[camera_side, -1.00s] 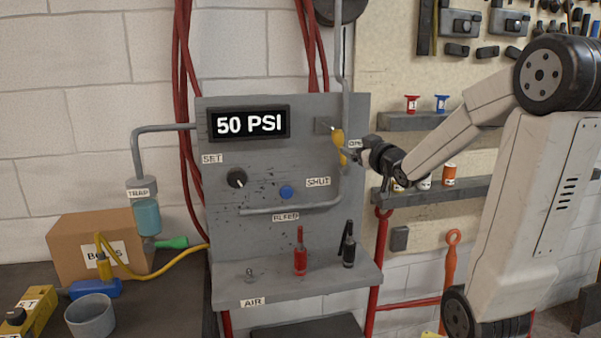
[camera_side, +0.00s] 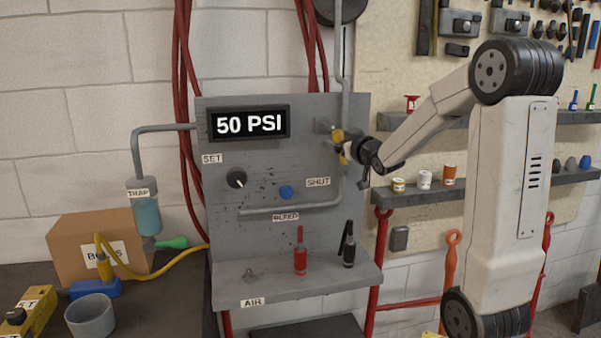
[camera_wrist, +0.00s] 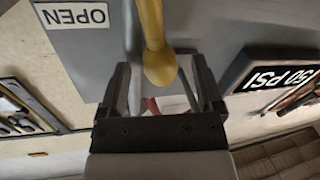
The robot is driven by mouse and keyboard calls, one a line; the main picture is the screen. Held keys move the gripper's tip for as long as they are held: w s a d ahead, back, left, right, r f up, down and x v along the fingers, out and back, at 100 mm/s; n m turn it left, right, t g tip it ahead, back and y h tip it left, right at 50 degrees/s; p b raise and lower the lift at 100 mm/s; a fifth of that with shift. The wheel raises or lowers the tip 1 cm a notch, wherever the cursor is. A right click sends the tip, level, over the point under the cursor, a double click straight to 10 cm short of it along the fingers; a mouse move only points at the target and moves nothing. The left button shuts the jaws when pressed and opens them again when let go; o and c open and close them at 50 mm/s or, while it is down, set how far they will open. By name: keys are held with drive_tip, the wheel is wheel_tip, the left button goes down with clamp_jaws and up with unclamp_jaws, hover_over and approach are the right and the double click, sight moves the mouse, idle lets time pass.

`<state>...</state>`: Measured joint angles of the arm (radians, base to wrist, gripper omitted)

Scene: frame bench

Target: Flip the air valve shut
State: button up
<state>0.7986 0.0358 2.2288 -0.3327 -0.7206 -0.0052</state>
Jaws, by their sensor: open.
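The yellow valve lever (camera_side: 337,135) is on the right part of the grey panel, by the vertical pipe. My gripper (camera_side: 346,148) is in front of it and partly hides it. In the wrist view the lever's rounded yellow end (camera_wrist: 159,66) lies between the two fingers of my gripper (camera_wrist: 160,85), with gaps on both sides. The fingers are open. The OPEN label (camera_wrist: 73,15) shows upside down in the wrist view. The SHUT label (camera_side: 318,182) is below and left of the lever. The display (camera_side: 249,123) reads 50 PSI.
A black knob (camera_side: 236,178) and a blue button (camera_side: 286,192) sit lower on the panel. A pipe (camera_side: 290,208) runs below them. A red bottle-like item (camera_side: 300,255) and a black one (camera_side: 348,250) stand on the panel's shelf. Red hoses (camera_side: 184,100) hang at the left.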

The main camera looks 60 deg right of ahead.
drive_tip(key=shift+w+d, duration=0.2)
drive_tip(key=shift+w, duration=0.1)
clamp_jaws()
idle(0.4)
drive_tip(key=shift+w+a+f+n+g, duration=0.15)
drive_tip(key=shift+w+a+f+n, duration=0.2)
drive_tip(key=shift+n, duration=0.35)
drive_tip(key=shift+w+a+f+n+g, duration=0.15)
drive_tip(key=shift+w+a+n, duration=0.3)
drive_tip(key=shift+n, duration=0.25)
unclamp_jaws()
drive_tip(key=shift+r, duration=0.1)
drive_tip(key=shift+s+a, duration=0.1)
drive_tip(key=shift+s, duration=0.1)
